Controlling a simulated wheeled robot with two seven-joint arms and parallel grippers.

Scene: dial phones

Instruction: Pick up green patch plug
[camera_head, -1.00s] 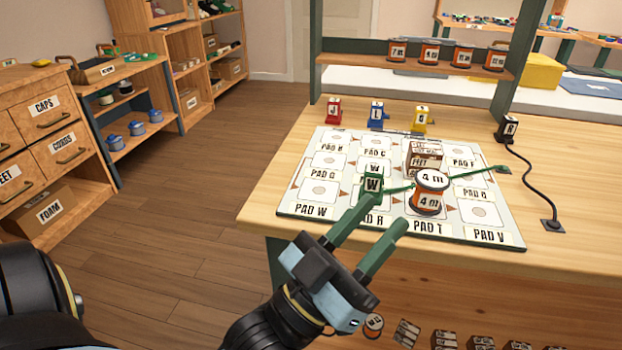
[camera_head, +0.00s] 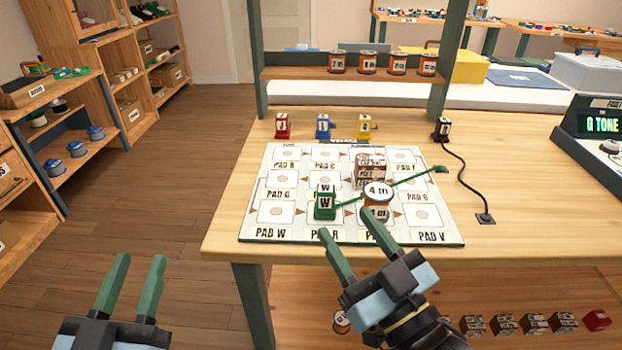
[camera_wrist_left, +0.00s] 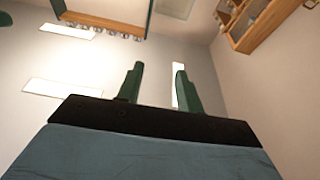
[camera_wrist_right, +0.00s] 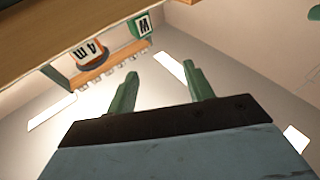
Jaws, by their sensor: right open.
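The green patch plug (camera_head: 324,203), marked W, stands on the pad board (camera_head: 262,234) in the cell above the PAD R label. A green cord runs from it past an orange-and-black 4 m spool (camera_head: 377,203) to a green end piece at the board's right edge. My right gripper (camera_head: 352,228) is open and empty, in front of the plug and spool. The plug (camera_wrist_right: 141,27) and spool also show at the top of the right wrist view, beyond the fingers. My left gripper (camera_head: 132,276) is open and empty, left of the table.
Red (camera_head: 282,126), blue (camera_head: 323,126) and yellow (camera_head: 364,127) plugs stand behind the board. A black plug (camera_head: 442,130) has a cord to a table socket (camera_head: 486,218). A brown block (camera_head: 370,168) sits on the board. A tone box (camera_head: 590,135) stands at right.

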